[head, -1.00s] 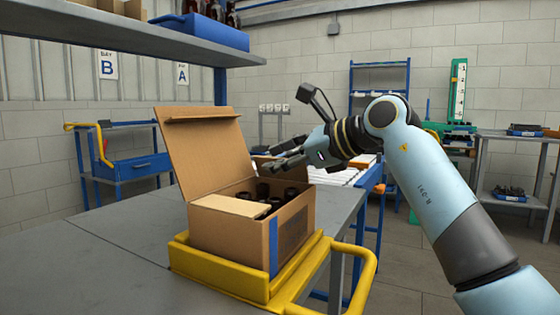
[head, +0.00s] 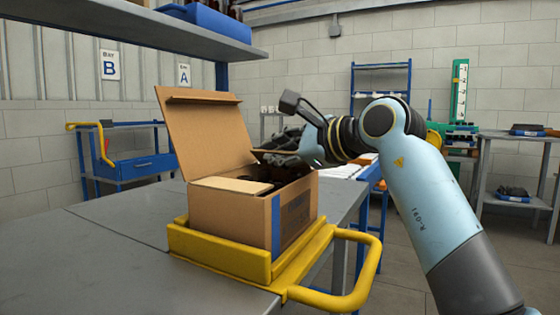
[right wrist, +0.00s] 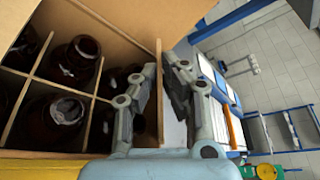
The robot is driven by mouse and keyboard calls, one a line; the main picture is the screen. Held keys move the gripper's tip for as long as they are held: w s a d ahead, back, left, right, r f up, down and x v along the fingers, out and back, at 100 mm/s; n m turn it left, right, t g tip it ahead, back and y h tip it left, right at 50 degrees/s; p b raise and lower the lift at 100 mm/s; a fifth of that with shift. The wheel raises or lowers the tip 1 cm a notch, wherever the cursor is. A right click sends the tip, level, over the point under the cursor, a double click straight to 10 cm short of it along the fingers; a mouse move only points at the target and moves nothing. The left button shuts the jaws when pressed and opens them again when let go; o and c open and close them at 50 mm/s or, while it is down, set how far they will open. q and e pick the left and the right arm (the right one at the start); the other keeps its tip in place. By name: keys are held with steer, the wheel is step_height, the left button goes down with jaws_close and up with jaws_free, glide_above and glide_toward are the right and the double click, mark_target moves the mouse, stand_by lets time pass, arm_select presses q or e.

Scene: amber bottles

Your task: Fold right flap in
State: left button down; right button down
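An open cardboard box (head: 232,217) holds dark amber bottles. They show between cardboard dividers in the right wrist view, one bottle (right wrist: 76,60) near the middle. A tall flap (head: 200,135) stands up at the box's back left. A paler flap (head: 232,185) lies across part of the opening. My right gripper (head: 268,156) is over the box's far right side and hides part of the opening. In the right wrist view its fingers (right wrist: 161,66) lie on either side of a thin upright cardboard edge (right wrist: 160,115), seemingly the right flap. Whether they pinch it is unclear. My left gripper is not in view.
The box sits in a yellow tray (head: 218,255) with a looped handle (head: 350,295) on the grey table (head: 110,245). A shelf (head: 120,25) with a blue bin (head: 205,22) hangs above left. The table's left part is clear.

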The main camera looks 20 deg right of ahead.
steer(key=shift+f, duration=0.1)
steer(key=c, duration=1.5)
jaws_free()
steer(key=v, duration=1.2)
steer(key=shift+c, duration=0.2)
